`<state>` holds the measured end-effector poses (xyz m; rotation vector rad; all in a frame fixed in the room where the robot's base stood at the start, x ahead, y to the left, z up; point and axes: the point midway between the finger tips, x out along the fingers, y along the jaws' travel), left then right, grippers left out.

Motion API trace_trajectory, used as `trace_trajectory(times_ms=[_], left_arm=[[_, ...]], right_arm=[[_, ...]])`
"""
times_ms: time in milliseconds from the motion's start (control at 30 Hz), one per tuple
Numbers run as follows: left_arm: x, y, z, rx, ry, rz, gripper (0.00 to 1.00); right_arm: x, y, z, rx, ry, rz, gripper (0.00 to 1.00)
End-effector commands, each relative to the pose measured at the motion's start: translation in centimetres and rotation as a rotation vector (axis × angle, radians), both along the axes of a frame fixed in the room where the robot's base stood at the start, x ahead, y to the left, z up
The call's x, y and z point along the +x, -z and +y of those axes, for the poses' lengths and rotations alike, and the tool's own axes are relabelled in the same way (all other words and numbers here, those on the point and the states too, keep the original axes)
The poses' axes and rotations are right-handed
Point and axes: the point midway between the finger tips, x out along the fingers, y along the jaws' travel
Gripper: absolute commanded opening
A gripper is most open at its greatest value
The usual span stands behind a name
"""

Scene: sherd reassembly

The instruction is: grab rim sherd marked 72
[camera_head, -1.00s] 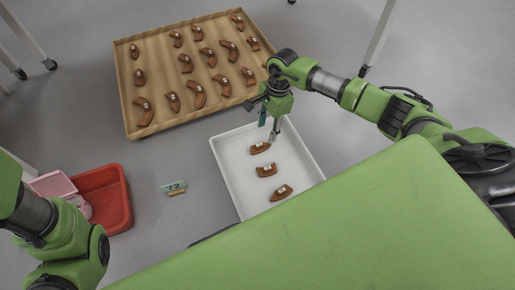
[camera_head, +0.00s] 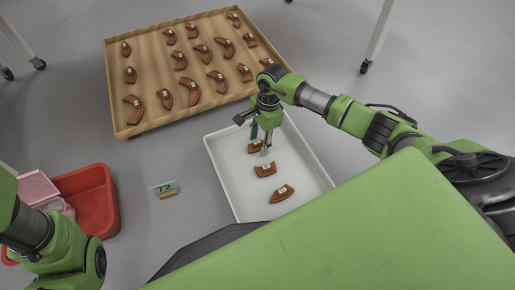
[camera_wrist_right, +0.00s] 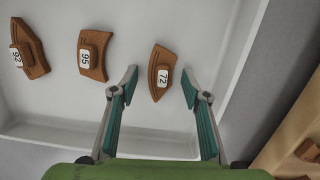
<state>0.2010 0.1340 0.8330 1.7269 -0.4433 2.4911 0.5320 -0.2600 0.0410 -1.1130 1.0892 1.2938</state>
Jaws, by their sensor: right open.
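The rim sherd marked 72 (camera_wrist_right: 162,72) is a brown curved piece with a white number label. It lies in the white tray (camera_wrist_right: 50,128), at the end of a row of three. In the right wrist view my right gripper (camera_wrist_right: 160,84) is open, with one finger on each side of this sherd and a gap on both sides. In the head view the right gripper (camera_head: 266,150) points down into the tray and partly hides the far sherd (camera_head: 253,147). My left arm shows at the lower left, but its gripper does not.
Sherds 95 (camera_wrist_right: 93,54) and 92 (camera_wrist_right: 30,48) lie beside it in the tray. A wooden tray (camera_head: 150,122) with several sherds stands behind.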

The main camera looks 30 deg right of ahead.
Motion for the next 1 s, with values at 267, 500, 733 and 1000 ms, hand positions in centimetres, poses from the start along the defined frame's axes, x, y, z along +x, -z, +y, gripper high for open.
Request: trace_trajectory(times_ms=[267,500,733,1000], left_arm=[[0.0,-0.1,0.0,0.0,0.0,0.0,0.4],[0.0,-0.1,0.0,0.0,0.0,0.0,0.4],[0.0,-0.6,0.0,0.0,-0.001,0.001,0.4],[0.0,-3.7,0.0,0.0,-0.001,0.001,0.4]], right_arm=[[0.0,-0.2,0.0,0.0,0.0,0.0,0.07],[0.0,-0.2,0.0,0.0,-0.001,0.0,0.02],[0.0,-0.8,0.0,0.0,-0.001,-0.001,0.02],[-0.6,-4.7,-0.1,-0.002,-0.002,0.0,0.02]])
